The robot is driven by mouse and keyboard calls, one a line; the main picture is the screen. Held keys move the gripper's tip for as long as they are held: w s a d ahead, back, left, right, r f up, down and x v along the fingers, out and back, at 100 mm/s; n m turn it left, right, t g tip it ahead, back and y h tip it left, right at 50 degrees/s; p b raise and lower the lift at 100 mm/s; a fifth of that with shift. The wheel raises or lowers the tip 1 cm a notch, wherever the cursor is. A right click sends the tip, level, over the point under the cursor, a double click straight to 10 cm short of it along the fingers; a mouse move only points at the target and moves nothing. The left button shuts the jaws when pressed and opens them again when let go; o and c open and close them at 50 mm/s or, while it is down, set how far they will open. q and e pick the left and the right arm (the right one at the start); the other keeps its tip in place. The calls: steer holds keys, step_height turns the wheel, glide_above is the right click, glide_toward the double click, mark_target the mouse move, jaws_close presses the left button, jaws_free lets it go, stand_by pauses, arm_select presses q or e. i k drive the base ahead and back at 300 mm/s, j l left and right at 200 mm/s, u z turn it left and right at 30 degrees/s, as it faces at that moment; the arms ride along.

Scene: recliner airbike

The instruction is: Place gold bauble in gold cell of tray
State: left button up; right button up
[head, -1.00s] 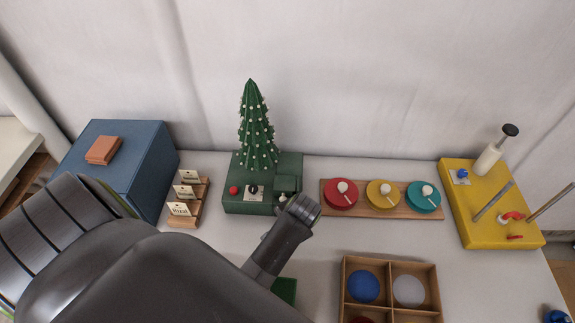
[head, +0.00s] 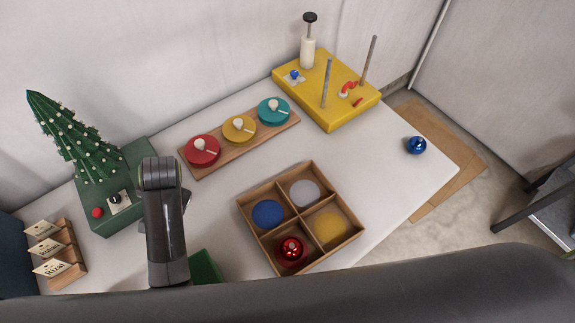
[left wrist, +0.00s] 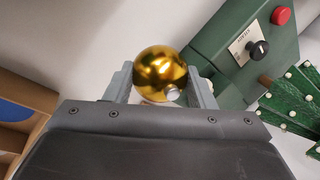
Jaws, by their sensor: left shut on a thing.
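The gold bauble (left wrist: 160,72) is between the two grey fingers of my left gripper (left wrist: 162,88) in the left wrist view, with its silver cap facing the camera. The gripper is shut on it. In the head view my left arm's dark end part stands left of the tray; the bauble and fingers are hidden there. The wooden tray (head: 312,267) has four cells. Its gold cell (head: 329,226), at the near right, shows a bare gold floor. The red bauble (head: 291,250) sits in the near left cell. My right gripper is not in view.
The blue bauble (head: 416,145) lies near the table's right edge. The tree (head: 75,140) on its green base (head: 135,165) stands left. A board of coloured discs (head: 239,129) and a yellow block (head: 325,90) with upright rods stand behind the tray. A green object (head: 206,267) is partly hidden.

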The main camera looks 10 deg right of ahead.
mark_target(329, 228)
steer(key=l+u, duration=0.15)
steer(key=l, duration=0.25)
steer(key=k+l+u, duration=0.2)
steer(key=l, duration=0.2)
steer(key=l+u, duration=0.15)
steer(key=l, duration=0.3)
steer(key=k+l+u, duration=0.15)
steer(key=l, duration=0.2)
steer(key=k+l+u, duration=0.15)
steer(key=l, duration=0.25)
steer(key=i+l+u, duration=0.25)
steer(key=l, duration=0.2)
